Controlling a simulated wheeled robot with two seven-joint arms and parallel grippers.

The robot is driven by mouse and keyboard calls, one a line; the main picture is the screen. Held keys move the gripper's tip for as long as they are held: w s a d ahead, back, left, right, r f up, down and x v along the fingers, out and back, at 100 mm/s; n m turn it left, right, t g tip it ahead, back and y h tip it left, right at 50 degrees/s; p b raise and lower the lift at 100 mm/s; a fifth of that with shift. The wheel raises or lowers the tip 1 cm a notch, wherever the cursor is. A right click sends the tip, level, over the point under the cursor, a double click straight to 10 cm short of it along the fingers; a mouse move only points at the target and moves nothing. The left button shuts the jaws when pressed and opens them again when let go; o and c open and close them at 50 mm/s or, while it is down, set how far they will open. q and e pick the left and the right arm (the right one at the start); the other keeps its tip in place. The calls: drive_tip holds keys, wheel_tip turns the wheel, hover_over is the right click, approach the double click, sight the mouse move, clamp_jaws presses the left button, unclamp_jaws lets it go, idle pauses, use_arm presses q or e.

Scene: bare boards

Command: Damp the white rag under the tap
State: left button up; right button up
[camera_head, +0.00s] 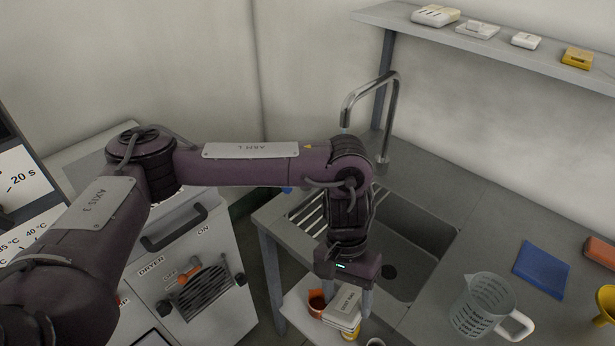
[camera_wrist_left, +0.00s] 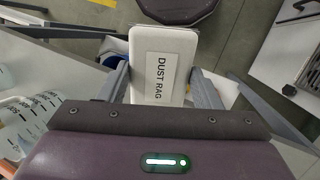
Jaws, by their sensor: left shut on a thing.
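The white rag (camera_head: 342,312), a flat pale block labelled "DUST RAG" in the left wrist view (camera_wrist_left: 160,68), is held between the fingers of my left gripper (camera_head: 348,298). The fingers press on its two sides. In the head view the rag shows in front of the sink basin (camera_head: 425,238), with the lower shelf behind it. The curved metal tap (camera_head: 392,95) stands at the back of the sink, its spout above and behind my left wrist, apart from the rag. My forearm hides part of the sink. My right gripper is not in view.
A clear measuring jug (camera_head: 482,305) and a blue cloth (camera_head: 540,269) are on the counter right of the sink. A wall shelf (camera_head: 480,42) holds small blocks. A dryer (camera_head: 200,270) stands left. An orange pot (camera_head: 316,302) is on the lower shelf (camera_head: 297,308).

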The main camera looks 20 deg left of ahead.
use_arm(q)
drive_tip(key=shift+n+t+h, duration=0.7)
drive_tip(key=shift+t+h, duration=0.1)
drive_tip(key=d+r+p, duration=0.1)
drive_tip(key=w+d+r+p, duration=0.1)
drive_tip(key=r, duration=0.1)
drive_tip(key=w+d+r+p, duration=0.1)
drive_tip(key=d+r+p, duration=0.1)
drive_tip(key=shift+w+r, duration=0.1)
drive_tip(key=shift+w, duration=0.05)
drive_tip(key=w+a+r+n+t+p, duration=0.3)
drive_tip(key=w+a+n+t+p, duration=0.15)
drive_tip(key=a, duration=0.35)
drive_tip(key=w+a+r+n+t+p, duration=0.35)
drive_tip(key=a+p, duration=0.25)
drive_tip(key=a, duration=0.2)
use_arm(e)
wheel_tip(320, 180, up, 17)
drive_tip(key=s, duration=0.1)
use_arm(q)
drive_tip(key=w+f+b, duration=0.1)
drive_tip(key=w+b, duration=0.2)
drive_tip(key=w, duration=0.4)
drive_tip(key=w+a+f+b, duration=0.1)
drive_tip(key=w+f+b, duration=0.1)
drive_tip(key=w+b, duration=0.2)
drive_tip(key=shift+w+a+f, duration=0.25)
drive_tip(key=shift+w, duration=1.1)
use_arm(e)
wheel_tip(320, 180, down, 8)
